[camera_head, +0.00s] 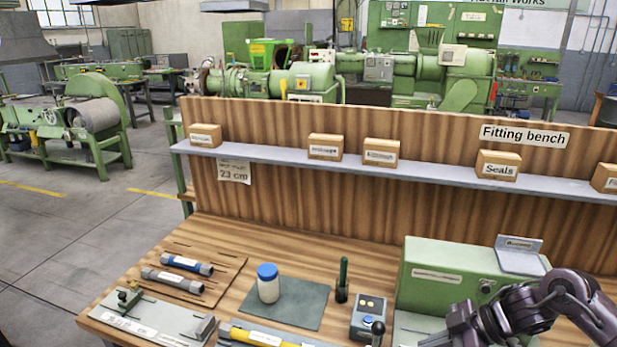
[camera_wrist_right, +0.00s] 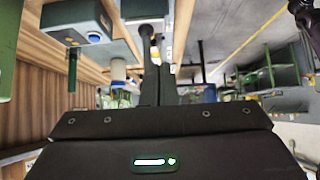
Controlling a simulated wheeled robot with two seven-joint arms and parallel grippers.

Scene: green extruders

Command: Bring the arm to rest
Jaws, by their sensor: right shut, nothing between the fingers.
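My right arm comes in at the lower right of the head view, its dark wrist links in front of the green box on the bench. The fingers of my right gripper (camera_wrist_right: 160,75) show in the right wrist view; they are shut with nothing between them. My left gripper is in neither view.
On the wooden bench (camera_head: 225,240) are a white jar with a blue lid (camera_head: 268,284) on a dark mat (camera_head: 300,310), several tubes, a dark green-handled tool (camera_head: 342,280), a control box (camera_head: 368,316) and a green box (camera_head: 440,276). A shelf (camera_head: 260,154) with labelled boxes runs behind.

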